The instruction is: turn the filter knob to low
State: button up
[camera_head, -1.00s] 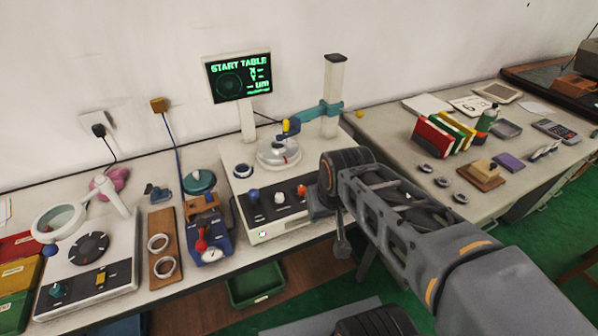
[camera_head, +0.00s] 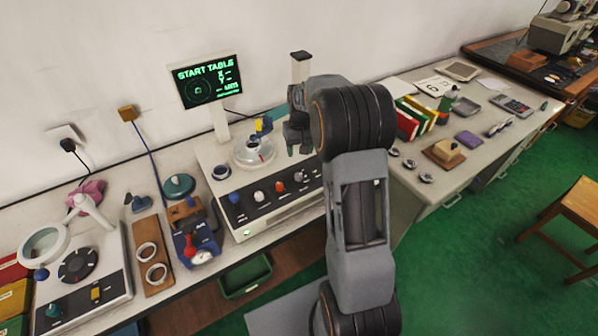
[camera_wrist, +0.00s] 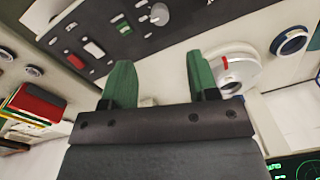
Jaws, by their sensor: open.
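The measuring machine (camera_head: 225,155) has a sloped dark panel (camera_head: 262,212) on its front. The panel carries a blue knob (camera_head: 235,197), a white knob (camera_head: 259,196), an orange-red knob (camera_head: 280,188) and small dark controls at its right end. Its labels are too small to read, so I cannot tell which is the filter knob. My gripper (camera_head: 298,150) hangs above the machine's right part, behind the panel, touching no knob. In the wrist view my gripper (camera_wrist: 161,88) is open and empty, with green fingertips; a pale round knob (camera_wrist: 160,14) shows at the top.
The round turntable (camera_head: 253,152) and its blue-yellow probe (camera_head: 263,126) stand left of my gripper. The screen (camera_head: 206,80) reads START TABLE. A pillar (camera_head: 301,68) rises behind my gripper. Loose rings (camera_head: 409,164) lie on the right table; a ring board (camera_head: 153,255) lies left.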

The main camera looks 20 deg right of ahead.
aim_at(298, 175)
jog(key=f+p, duration=0.1)
jog(key=f, duration=0.4)
jog(key=f+p, duration=0.1)
jog(key=f, duration=0.5)
jog(key=shift+a+f, duration=0.2)
jog(key=shift+f, duration=0.1)
jog(key=shift+c, duration=0.3)
jog(key=c, duration=0.9)
jog(key=shift+o, duration=0.2)
jog(key=shift+b, duration=0.3)
jog(key=n+b, duration=0.2)
jog(key=n, duration=0.1)
jog(key=shift+f, duration=0.1)
jog(key=n+b, duration=0.3)
jog(key=n, duration=0.2)
jog(key=shift+n, duration=0.4)
